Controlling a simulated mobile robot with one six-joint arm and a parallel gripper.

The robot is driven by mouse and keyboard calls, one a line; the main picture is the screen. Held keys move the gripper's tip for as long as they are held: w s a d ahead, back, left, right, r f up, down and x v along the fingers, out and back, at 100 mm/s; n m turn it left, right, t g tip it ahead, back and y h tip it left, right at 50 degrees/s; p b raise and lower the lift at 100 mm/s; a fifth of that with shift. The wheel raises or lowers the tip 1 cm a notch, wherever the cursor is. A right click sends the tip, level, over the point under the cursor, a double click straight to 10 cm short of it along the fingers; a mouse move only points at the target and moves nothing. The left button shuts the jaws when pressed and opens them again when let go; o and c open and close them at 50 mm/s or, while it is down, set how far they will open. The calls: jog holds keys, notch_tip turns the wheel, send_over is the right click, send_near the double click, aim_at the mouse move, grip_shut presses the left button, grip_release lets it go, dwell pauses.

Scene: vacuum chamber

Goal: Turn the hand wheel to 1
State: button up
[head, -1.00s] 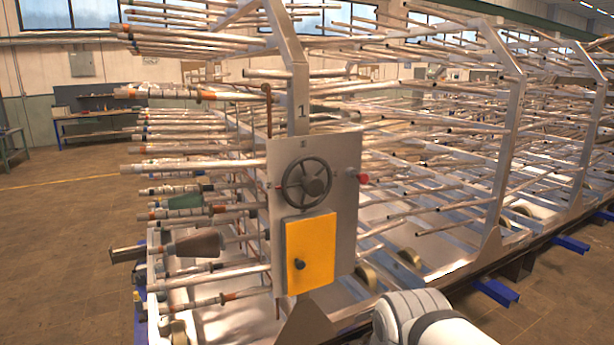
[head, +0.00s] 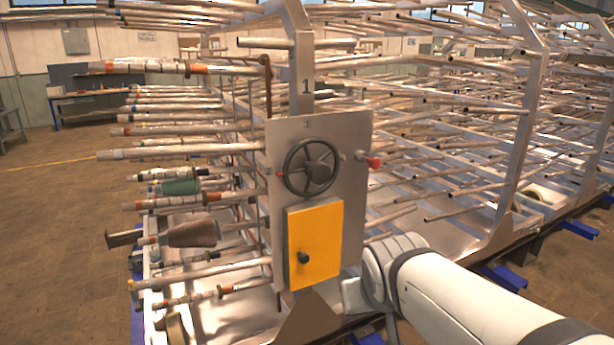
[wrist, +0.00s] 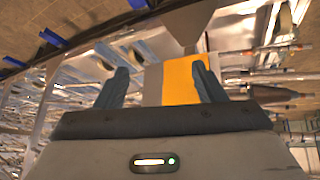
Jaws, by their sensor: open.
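The dark hand wheel (head: 311,168) is mounted on the upper part of a grey metal panel (head: 355,215). Its rim has a small red mark at its left side, near a faint mark on the panel; a small numeral shows above the wheel. My gripper (wrist: 160,82) shows in the wrist view with its two fingers spread wide and nothing between them. The yellow door (wrist: 180,80) lies beyond the fingers there. The wheel cannot be made out in the wrist view. In the head view my arm reaches in from the lower right, below and right of the panel, apart from the wheel.
A yellow door (head: 315,245) with a dark knob sits below the wheel. A red knob (head: 374,163) sticks out at the panel's right edge. Metal rods (head: 180,151) stick out to the left. Blue feet (head: 579,228) stand along the frame's lower right. Open floor lies at left.

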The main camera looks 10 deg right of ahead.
jog(key=shift+o, duration=0.7)
jog(key=w+d+r+t+b, duration=0.1)
jog(key=w+r+t, duration=0.2)
jog(key=w, duration=0.4)
jog(key=w+d+r+n+t+b, duration=0.1)
jog(key=w+d+r+t, duration=0.1)
jog(key=w, duration=0.6)
jog(key=shift+d+r+t, duration=0.15)
jog(key=shift+r+t, duration=0.5)
jog(key=shift+t, duration=0.05)
jog(key=n+t+y+b, duration=0.3)
jog(key=n+t+y, duration=0.1)
jog(key=y, duration=0.1)
send_near(322, 174)
jog(key=w+d+f, duration=0.1)
jog(key=w, duration=0.2)
jog(key=w+a, duration=0.1)
jog(key=w, duration=0.1)
jog(key=w+a+n+y+p, duration=0.1)
jog(key=w, duration=0.2)
jog(key=w+a+y, duration=0.1)
jog(key=w, duration=0.1)
jog(key=shift+w+a+r, duration=0.15)
jog(key=shift+w+a, duration=0.1)
jog(key=shift+w, duration=0.1)
jog(key=c, duration=1.4)
